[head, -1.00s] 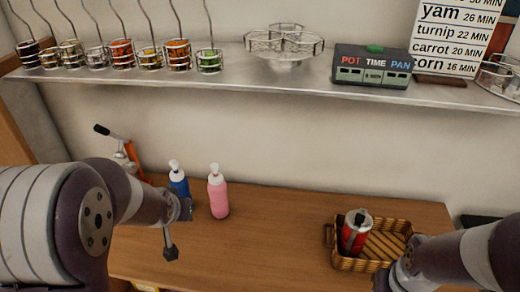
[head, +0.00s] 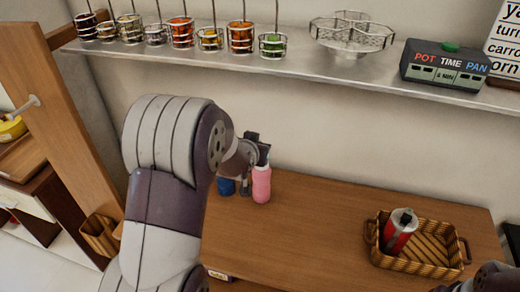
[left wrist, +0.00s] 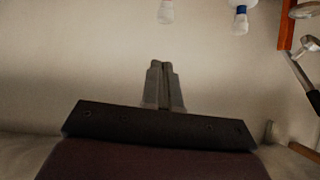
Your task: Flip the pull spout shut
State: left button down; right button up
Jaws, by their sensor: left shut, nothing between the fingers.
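A pink bottle (head: 261,184) stands on the wooden table; my left gripper (head: 263,152) hides its white top in the head view. A blue bottle (head: 226,187) stands just left of it, mostly hidden by my left arm. In the left wrist view the white spout tops of the pink bottle (left wrist: 166,13) and the blue bottle (left wrist: 240,20) show at the top edge. My left gripper (left wrist: 160,66) is shut and empty there, apart from both spouts. Whether either spout is up or down is too small to tell. My right gripper is barely visible at the bottom right.
The table between bottles and basket is clear.

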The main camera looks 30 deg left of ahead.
pick_arm(q)
jog(key=w+a+f+p, duration=0.1)
jog(key=w+f+p, duration=0.1)
jog(key=w+f, duration=0.3)
notch_tip(320, 180, down, 2)
jog(key=shift+w+a+f+p, duration=0.1)
jog(key=shift+w+a+p, duration=0.2)
jog(key=shift+a+p, duration=0.1)
